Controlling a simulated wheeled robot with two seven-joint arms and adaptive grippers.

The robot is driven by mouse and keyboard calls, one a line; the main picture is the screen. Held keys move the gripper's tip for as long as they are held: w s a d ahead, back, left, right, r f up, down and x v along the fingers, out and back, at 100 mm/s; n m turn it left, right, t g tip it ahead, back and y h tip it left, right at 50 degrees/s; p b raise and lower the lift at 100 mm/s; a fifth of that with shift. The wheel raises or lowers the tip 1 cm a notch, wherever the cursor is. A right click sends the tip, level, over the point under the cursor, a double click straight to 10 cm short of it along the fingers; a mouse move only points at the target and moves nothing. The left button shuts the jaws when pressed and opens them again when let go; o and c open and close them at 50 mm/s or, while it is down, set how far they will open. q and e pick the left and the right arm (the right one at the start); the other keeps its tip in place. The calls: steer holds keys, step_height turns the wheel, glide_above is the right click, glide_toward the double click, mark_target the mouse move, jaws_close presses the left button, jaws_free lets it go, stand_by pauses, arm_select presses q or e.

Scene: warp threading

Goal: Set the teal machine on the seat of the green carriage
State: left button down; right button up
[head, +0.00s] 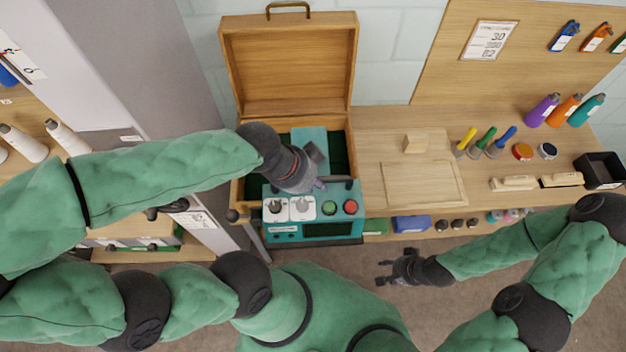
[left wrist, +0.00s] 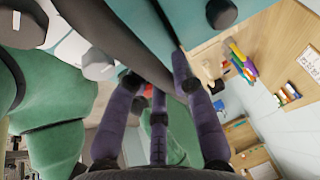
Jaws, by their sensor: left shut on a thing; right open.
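The teal machine (head: 285,237) is at the front of the open wooden case in the head view. Its panel has two white dials, a green and a red button, and a dark bar handle along the top. My left gripper (head: 320,185) is shut on that bar from above. In the left wrist view, purple-grey fingers (left wrist: 160,90) close around the dark bar (left wrist: 125,50) beside the teal body. Whether the machine is lifted clear or touches the case is hard to tell. My right gripper (head: 383,268) is open and empty before the bench. I cannot pick out the green carriage.
The wooden case (head: 285,65) stands with its lid up and a green lining inside. The workbench (head: 372,130) to its right holds a wooden tray (head: 424,183), colored tools, bottles and a black bin (head: 598,172). The floor before the bench is open around my right gripper.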

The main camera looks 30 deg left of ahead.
arm_select(q)
steer(key=shift+r+p, duration=2.25)
steer(key=shift+r, duration=0.95)
steer(key=shift+w, duration=0.1)
